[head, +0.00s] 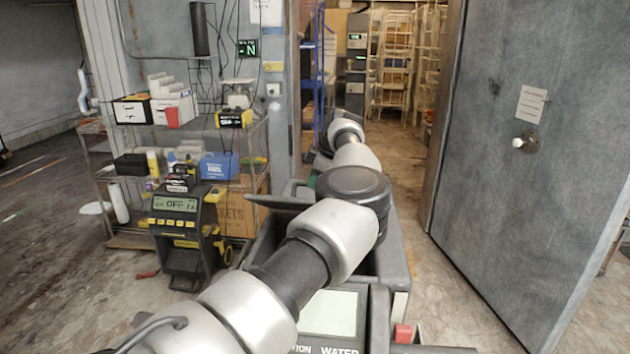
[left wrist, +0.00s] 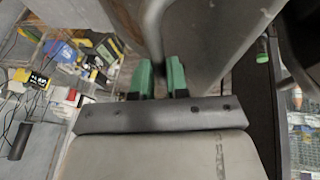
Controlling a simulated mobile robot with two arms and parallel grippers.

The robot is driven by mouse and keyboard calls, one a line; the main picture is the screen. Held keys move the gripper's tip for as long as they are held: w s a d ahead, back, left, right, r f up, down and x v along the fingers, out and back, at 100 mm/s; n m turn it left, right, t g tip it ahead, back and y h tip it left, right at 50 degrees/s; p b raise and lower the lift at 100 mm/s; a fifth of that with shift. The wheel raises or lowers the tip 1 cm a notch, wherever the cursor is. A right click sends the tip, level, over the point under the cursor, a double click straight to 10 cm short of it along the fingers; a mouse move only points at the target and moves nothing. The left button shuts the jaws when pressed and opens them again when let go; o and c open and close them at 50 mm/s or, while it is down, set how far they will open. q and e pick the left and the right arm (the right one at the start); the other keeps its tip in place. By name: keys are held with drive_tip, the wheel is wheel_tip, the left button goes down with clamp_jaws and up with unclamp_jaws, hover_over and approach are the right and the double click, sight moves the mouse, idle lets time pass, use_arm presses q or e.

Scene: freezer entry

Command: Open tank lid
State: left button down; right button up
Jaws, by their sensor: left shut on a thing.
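My left arm stretches forward over a dark grey tank (head: 398,262) and hides most of it in the head view. The left gripper (left wrist: 160,76) shows in the left wrist view with green fingertips, shut on a dark grey curved handle (left wrist: 155,30). A grey panel (left wrist: 215,35), seemingly the tank lid, lies beyond the fingers. In the head view, the gripper is mostly hidden behind my arm. A dark flat piece (head: 278,202) sticks out to the left of the arm; I cannot tell whether it is the lid. My right gripper is not in view.
A display (head: 332,312) marked WATER is at the tank's near end. A metal rack (head: 250,140) with boxes and a device reading OFF (head: 176,205) stand left. A large grey door (head: 530,150) stands open at right. Floor (head: 450,290) is clear between tank and door.

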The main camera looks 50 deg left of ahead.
use_arm(q)
drive_tip(key=shift+w+a+r, duration=0.1)
drive_tip(key=shift+w+a, duration=0.15)
idle(0.3)
drive_tip(key=c, duration=1.5)
unclamp_jaws()
drive_tip(key=o, duration=0.3)
drive_tip(key=shift+w+a+f, duration=0.15)
drive_tip(key=shift+w+f, duration=0.05)
drive_tip(key=shift+f, duration=0.1)
drive_tip(key=shift+o, duration=0.4)
drive_tip(key=shift+w+a+f, duration=0.15)
drive_tip(key=shift+w+a, duration=0.05)
drive_tip(key=shift+w, duration=0.05)
drive_tip(key=shift+s+d+r, duration=0.2)
drive_tip(key=shift+d+r, duration=0.2)
drive_tip(key=shift+r, duration=0.2)
drive_tip(key=v, duration=0.9)
drive_tip(key=shift+w+r+b, duration=0.25)
drive_tip(key=shift+b, duration=0.15)
